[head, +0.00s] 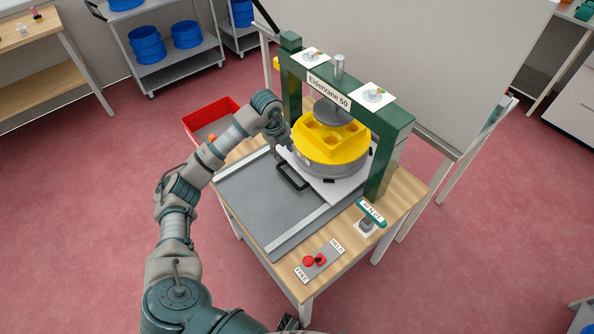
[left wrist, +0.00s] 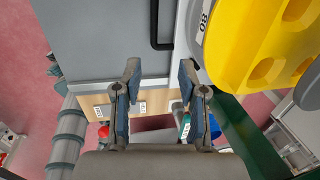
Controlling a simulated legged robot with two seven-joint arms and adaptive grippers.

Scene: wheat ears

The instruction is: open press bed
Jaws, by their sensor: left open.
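A green press (head: 400,125) labelled "Eldervane 60" stands on a wooden bench. Its pale bed plate (head: 340,187) carries a round grey pan with a yellow block (head: 330,140) under the press head. A black handle (head: 292,178) sticks out from the bed's front over a grey slide plate; it shows in the left wrist view (left wrist: 154,30). My left gripper (left wrist: 160,72) is open and empty, with the handle beyond its fingertips and apart from them. In the head view its fingers are largely hidden beside the pan. My right gripper is not clearly seen.
A red-knobbed lever (head: 309,261) sits between "FREE" and "HELD" labels at the bench front. A green T-handle (head: 371,213) stands to the right. A red bin (head: 208,112) is behind my left arm. Light rails edge the clear slide plate (head: 262,203).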

